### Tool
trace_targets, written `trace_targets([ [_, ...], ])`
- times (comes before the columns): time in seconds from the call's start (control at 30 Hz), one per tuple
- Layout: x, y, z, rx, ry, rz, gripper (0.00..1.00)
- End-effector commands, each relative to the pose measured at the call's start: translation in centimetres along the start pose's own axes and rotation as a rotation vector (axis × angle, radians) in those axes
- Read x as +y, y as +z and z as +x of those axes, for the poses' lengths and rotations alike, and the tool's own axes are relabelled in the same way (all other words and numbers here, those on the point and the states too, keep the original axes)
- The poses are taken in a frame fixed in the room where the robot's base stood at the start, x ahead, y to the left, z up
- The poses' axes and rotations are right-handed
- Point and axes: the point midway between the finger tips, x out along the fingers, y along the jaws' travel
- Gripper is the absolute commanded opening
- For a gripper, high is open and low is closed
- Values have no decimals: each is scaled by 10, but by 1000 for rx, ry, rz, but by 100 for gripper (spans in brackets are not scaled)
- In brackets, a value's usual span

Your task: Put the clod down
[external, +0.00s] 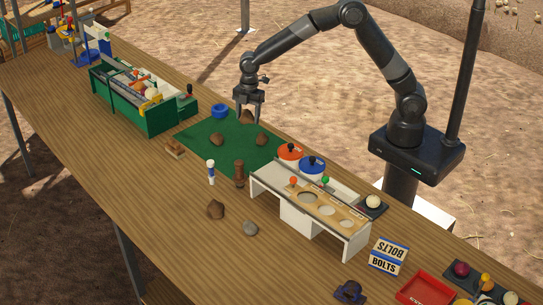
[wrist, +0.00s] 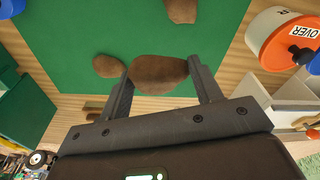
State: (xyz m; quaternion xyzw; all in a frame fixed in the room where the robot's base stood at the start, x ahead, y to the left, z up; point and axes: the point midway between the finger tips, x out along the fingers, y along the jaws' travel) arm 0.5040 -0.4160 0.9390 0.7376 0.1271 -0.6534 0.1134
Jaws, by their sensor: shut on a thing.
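My gripper (external: 248,109) is over the back edge of the green mat (external: 198,130), pointing down. It is shut on a brown clod (external: 247,117), which also shows between the fingers in the wrist view (wrist: 158,74). Whether this clod touches the mat or hangs just above it I cannot tell. Two more brown clods lie on the mat, one towards the left (external: 217,139) and one towards the right (external: 261,139). Another brown clod (external: 215,209) lies on the bare wood nearer the front.
Orange (external: 290,151) and blue (external: 312,164) lidded tubs and a white stand with holes (external: 349,240) are to the right. A grey stone (external: 250,228) lies in front.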

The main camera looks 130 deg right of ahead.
Motion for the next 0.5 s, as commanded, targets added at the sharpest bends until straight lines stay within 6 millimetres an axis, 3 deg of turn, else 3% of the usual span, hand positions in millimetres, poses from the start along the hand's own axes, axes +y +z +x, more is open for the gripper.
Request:
trace_targets([
  [0.3, -10, -67, 53, -1, -3, -4, 30],
  [0.5, -13, -89, 69, 0, -1, -1, 30],
])
